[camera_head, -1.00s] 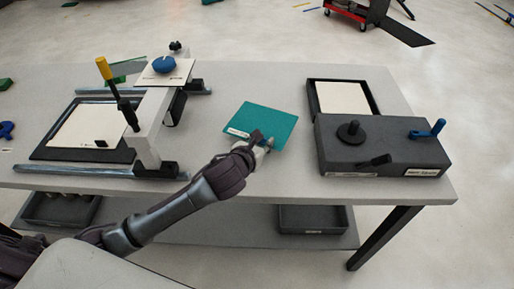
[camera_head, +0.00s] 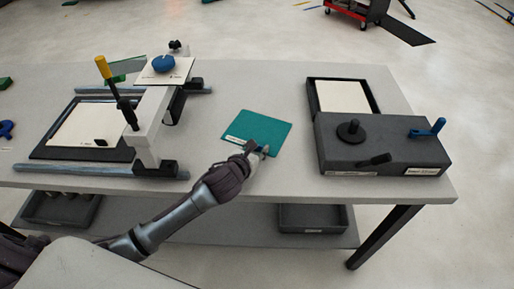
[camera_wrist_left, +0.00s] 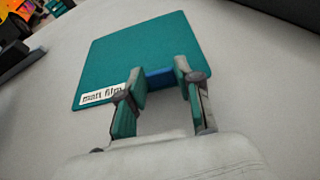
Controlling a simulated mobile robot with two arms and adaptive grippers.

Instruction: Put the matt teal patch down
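The matt teal patch (camera_head: 257,131) is a flat teal sheet with a white label at its near left corner. It appears level at the middle of the table top; I cannot tell whether it rests fully on it. In the left wrist view the patch (camera_wrist_left: 140,50) fills the upper middle, its label reading "matt film". A blue tab (camera_wrist_left: 160,77) sits at its near edge. My left gripper (camera_head: 258,149) is at that edge, its fingers (camera_wrist_left: 162,92) on either side of the tab, seemingly against its ends. My right gripper is in neither view.
A dark box with knobs (camera_head: 345,132) and a tray with a cream sheet (camera_head: 343,97) stand to the right. A frame rig with a yellow handle (camera_head: 148,130) and a cream board (camera_head: 85,125) stand left. Bare table (camera_head: 215,105) surrounds the patch.

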